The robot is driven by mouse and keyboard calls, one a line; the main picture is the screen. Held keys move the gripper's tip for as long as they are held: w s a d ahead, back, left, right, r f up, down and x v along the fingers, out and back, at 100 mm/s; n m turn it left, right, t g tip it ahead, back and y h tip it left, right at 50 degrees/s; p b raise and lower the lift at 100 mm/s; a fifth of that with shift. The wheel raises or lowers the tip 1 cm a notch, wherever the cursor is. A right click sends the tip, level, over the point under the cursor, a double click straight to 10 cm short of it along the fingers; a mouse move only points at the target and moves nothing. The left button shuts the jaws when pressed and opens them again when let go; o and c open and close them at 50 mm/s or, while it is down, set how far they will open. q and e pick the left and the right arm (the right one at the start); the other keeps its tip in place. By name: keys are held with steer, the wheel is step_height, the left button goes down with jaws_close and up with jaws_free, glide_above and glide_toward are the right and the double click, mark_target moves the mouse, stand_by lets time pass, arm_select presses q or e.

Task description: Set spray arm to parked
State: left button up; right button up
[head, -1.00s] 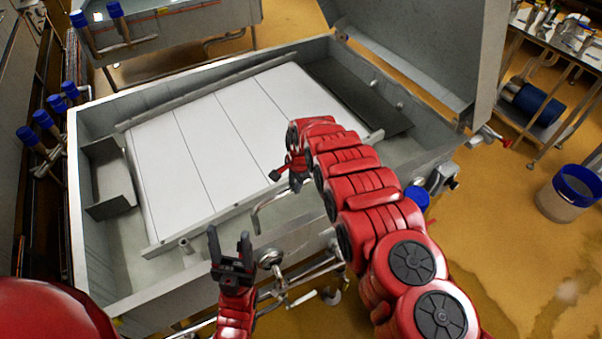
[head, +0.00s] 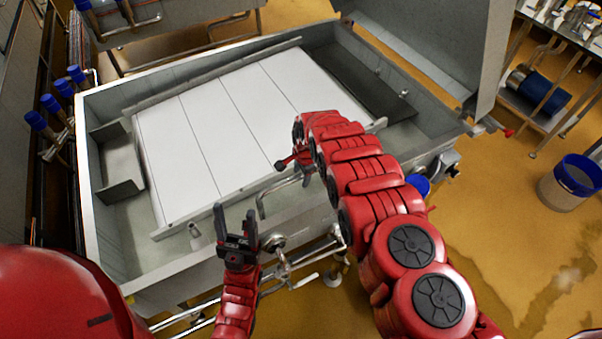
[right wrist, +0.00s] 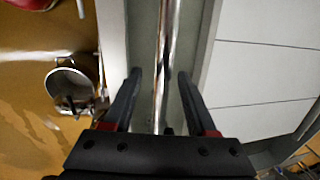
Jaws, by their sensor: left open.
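The spray arm appears to be the bent shiny metal tube (head: 280,185) at the near wall of the cheese vat (head: 96,235). In the right wrist view a shiny tube (right wrist: 163,50) runs between the fingers of my right gripper (right wrist: 159,75). These fingers are apart, with a gap on each side of the tube. In the head view my right gripper is mostly hidden behind my red right arm, near the tube's upper end. My left gripper (head: 235,212) is open and empty, pointing up beside the near wall, left of the tube.
White mould panels (head: 225,145) fill the middle of the vat. Pipes and a valve (head: 272,243) run along its near side. A raised lid (head: 430,40) stands at the back right.

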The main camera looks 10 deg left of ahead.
steer(key=shift+r+p, duration=0.3)
steer(key=shift+r, duration=0.1)
step_height(320, 180, up, 16)
steer(key=s+d+p, duration=0.2)
steer(key=p, duration=0.8)
steer(key=shift+s+r+p, duration=0.15)
steer(key=shift+s+p, duration=0.15)
steer(key=shift+p, duration=0.05)
